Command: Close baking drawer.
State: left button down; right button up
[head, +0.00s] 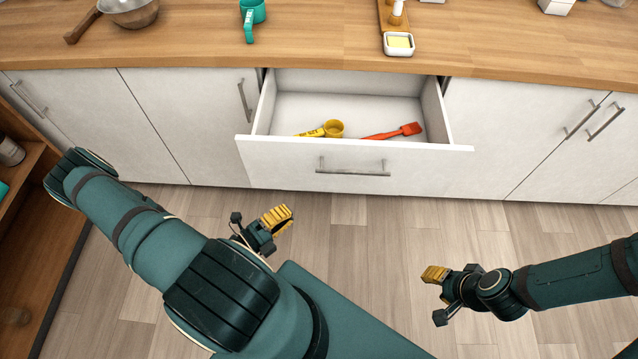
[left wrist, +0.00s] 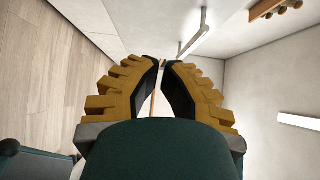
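The baking drawer (head: 354,164) is pulled out from under the counter, in the middle of the head view. Its white front has a grey bar handle (head: 353,172). Inside lie a yellow measuring cup (head: 333,128) and a red brush or spatula (head: 408,129). My left gripper (head: 276,216) is in front of and below the drawer front's left part, apparently not touching it. In the left wrist view its yellow-padded fingers (left wrist: 162,64) come together at the tips with nothing visibly held. My right gripper (head: 434,274) is lower right, away from the drawer; its finger gap is hidden.
White cabinet doors (head: 530,140) flank the drawer. The wooden counter (head: 310,35) above holds a pan (head: 130,12), a teal mug (head: 252,12) and a small dish (head: 399,44). An open wooden shelf (head: 30,200) stands at the left. The floor (head: 360,215) before the drawer is clear.

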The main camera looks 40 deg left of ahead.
aim_at(314, 179)
pick_arm(q)
jog(key=shift+n+y, duration=0.3)
jog(key=shift+w+a+b+x, duration=0.1)
jog(key=shift+a+b+x, duration=0.35)
jog(key=shift+x, duration=1.65)
jog(key=shift+w+a+b+x, duration=0.15)
jog(key=shift+a+b+x, duration=0.3)
jog(key=shift+x, duration=1.7)
jog(key=shift+w+a+b+x, duration=0.15)
jog(key=shift+a+x, duration=0.45)
jog(key=shift+x, duration=1.5)
